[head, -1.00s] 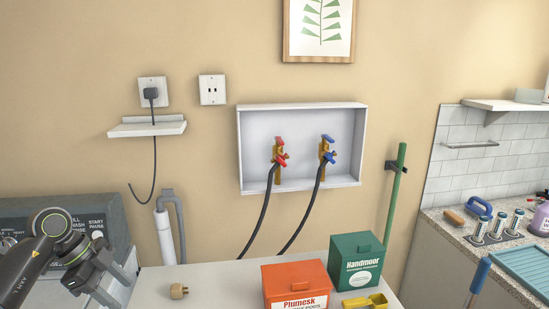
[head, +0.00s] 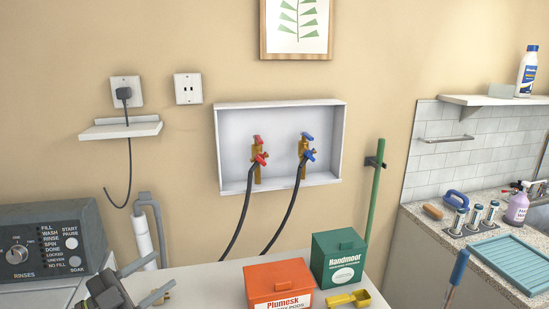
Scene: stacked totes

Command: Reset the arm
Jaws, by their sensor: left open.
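My left gripper (head: 160,274) is at the bottom left, in front of the washer's right side and the near-left part of the white surface (head: 205,286). Its two grey fingers are apart and point right, with nothing between them that I can make out. A small tan fitting (head: 167,296) on the white surface is mostly hidden behind the lower finger. My right gripper is not in view.
The washer panel (head: 45,243) is at left. An orange Plumesk box (head: 279,283), a green Handmoor box (head: 338,262) and a yellow scoop (head: 349,299) stand right of the gripper. A white wall box (head: 331,182) holds red and blue taps with dark hoses.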

